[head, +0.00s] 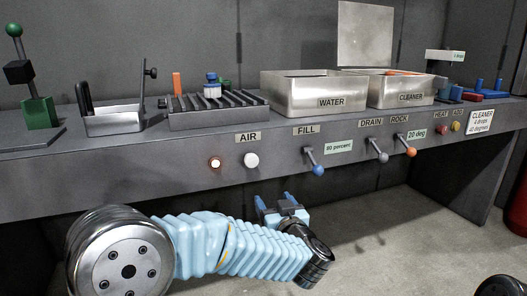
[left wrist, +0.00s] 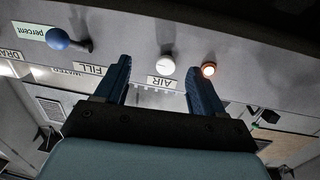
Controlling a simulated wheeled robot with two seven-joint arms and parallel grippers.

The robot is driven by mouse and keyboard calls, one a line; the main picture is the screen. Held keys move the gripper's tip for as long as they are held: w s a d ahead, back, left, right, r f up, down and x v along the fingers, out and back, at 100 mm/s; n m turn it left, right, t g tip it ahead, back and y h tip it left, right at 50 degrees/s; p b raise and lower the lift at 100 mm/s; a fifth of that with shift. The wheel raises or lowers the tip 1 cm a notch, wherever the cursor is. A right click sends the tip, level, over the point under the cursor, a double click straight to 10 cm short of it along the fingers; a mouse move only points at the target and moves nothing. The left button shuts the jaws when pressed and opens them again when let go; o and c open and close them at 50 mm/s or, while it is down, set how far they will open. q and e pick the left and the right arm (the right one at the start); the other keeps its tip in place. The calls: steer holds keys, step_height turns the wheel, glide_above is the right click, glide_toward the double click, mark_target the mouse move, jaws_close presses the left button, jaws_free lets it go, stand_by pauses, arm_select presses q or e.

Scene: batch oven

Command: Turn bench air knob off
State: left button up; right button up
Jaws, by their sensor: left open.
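The white air knob (head: 251,160) is on the bench's front panel under the AIR label (head: 248,137). A lit red-orange lamp (head: 215,162) is just left of it. In the left wrist view, which is upside down, the knob (left wrist: 166,64) appears between the fingers, with the lamp (left wrist: 208,69) to its right. My left gripper (head: 276,202) is open and empty, below the panel and a little right of the knob. It also shows in the left wrist view (left wrist: 158,66), apart from the knob. The knob's turn position cannot be read. My right gripper is out of view.
The blue fill lever (head: 314,163) projects from the panel right of the knob, with the drain (head: 379,151) and rock (head: 406,146) levers farther right. Metal water (head: 330,113) and cleaner (head: 411,100) tanks stand above. The floor below is clear.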

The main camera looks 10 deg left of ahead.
arm_select(q)
steer(key=n+y, duration=0.1)
glide_toward(253, 163)
steer(key=shift+g+y, duration=0.3)
steer(key=shift+g, duration=0.1)
steer(key=x, duration=0.4)
steer(key=p+x, duration=0.1)
steer(key=x, duration=0.3)
steer(key=shift+w+r, duration=0.2)
steer(key=shift+w, duration=0.1)
steer(key=c, duration=1)
steer(key=shift+c, duration=0.3)
